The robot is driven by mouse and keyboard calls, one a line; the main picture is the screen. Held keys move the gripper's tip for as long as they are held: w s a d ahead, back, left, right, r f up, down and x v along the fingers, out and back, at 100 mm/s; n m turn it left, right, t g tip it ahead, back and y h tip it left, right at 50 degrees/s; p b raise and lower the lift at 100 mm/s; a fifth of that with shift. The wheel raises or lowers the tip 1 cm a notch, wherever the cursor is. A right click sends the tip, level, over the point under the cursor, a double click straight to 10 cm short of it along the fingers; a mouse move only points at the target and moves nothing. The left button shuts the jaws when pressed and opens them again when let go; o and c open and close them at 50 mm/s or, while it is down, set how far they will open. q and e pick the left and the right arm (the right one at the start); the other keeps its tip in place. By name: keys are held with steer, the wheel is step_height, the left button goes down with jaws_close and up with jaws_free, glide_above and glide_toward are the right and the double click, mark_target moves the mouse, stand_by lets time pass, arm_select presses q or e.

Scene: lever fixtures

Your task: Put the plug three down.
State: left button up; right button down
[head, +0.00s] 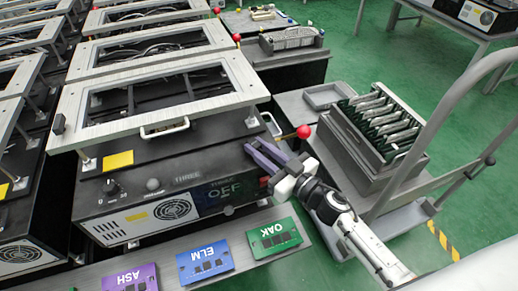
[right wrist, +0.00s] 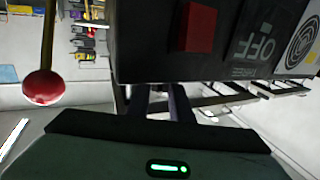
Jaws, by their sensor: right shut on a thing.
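Fixture THREE (head: 180,190) is a black box with a pale top frame, a dial, a fan and an OFF panel (head: 222,192). The OFF panel also shows in the right wrist view (right wrist: 262,42), beside a red square (right wrist: 197,27). A lever with a red ball (head: 304,131) sticks out at the box's right side; the ball also shows at left in the right wrist view (right wrist: 43,88). My right gripper (head: 263,155) is at the box's front right corner, below and left of the ball. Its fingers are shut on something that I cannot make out. My left gripper is not in view.
Cards OAK (head: 274,238), ELM (head: 205,263) and ASH (head: 130,278) lie on a strip in front of the box. A grey crate of boards (head: 375,160) stands on a cart (head: 410,205) at right. More fixtures stand behind and left. Green floor (head: 365,65) shows beyond.

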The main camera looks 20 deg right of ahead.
steer(key=shift+f+b, duration=0.3)
steer(key=shift+f, duration=0.25)
steer(key=c, duration=1.6)
jaws_free()
steer(key=shift+f, duration=0.1)
steer(key=shift+r+p, duration=0.4)
steer(key=shift+r, duration=0.1)
steer(key=v, duration=1.2)
steer(key=s+a+f+m+g+h, duration=0.1)
steer(key=s+f+g, duration=0.1)
steer(key=s+f, duration=0.3)
steer(key=s+a+f+m+g+h, duration=0.1)
steer(key=s+a+f+g+h, duration=0.1)
steer(key=s+f, duration=0.3)
steer(key=s+a+f+g+h, duration=0.2)
steer(key=s+f, duration=0.3)
steer(key=f, duration=0.3)
steer(key=shift+s+f+m+g, duration=0.25)
steer(key=shift+m+g, duration=0.15)
steer(key=shift+g, duration=0.5)
